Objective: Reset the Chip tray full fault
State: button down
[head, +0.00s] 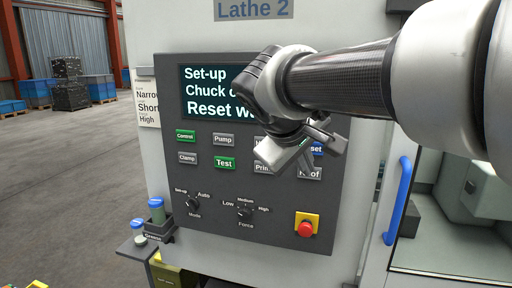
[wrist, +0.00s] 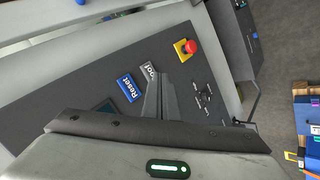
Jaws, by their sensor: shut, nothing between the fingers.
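The control panel (head: 265,215) of Lathe 2 fills the middle of the head view. Its screen (head: 208,88) reads "Set-up", "Chuck o…" and "Reset w…"; my gripper hides the line ends. The blue Reset button (head: 317,149) is partly hidden behind my gripper (head: 288,161). In the wrist view the Reset button (wrist: 127,87) shows clearly, left of my gripper (wrist: 160,78). My gripper is shut and empty, in front of the panel's right part, with its tips near a grey button ending in "oof" (wrist: 150,73). I cannot tell whether they touch the panel.
Control (head: 185,136) and Test (head: 225,163) are lit green. Mode (head: 193,203) and Force (head: 245,211) knobs sit below. A red emergency stop (head: 306,229) is at lower right. A blue door handle (head: 398,202) stands right of the panel; bottles (head: 156,211) stand at its lower left.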

jog(key=w+d+p, duration=0.2)
jog(key=w+p, duration=0.1)
jog(key=w, duration=0.5)
jog(key=shift+w+d, duration=0.25)
jog(key=shift+d, duration=0.1)
jog(key=shift+w, duration=0.1)
dwell(1.8)
jog(key=shift+w+d, duration=0.15)
jog(key=shift+w, duration=0.1)
jog(key=shift+w+d, duration=0.1)
jog(key=shift+w, duration=0.25)
dwell(0.6)
jog(key=shift+s, duration=0.1)
dwell(0.3)
jog(key=shift+s+a+b, duration=0.25)
jog(key=shift+s+b, duration=0.1)
jog(key=shift+s, duration=0.3)
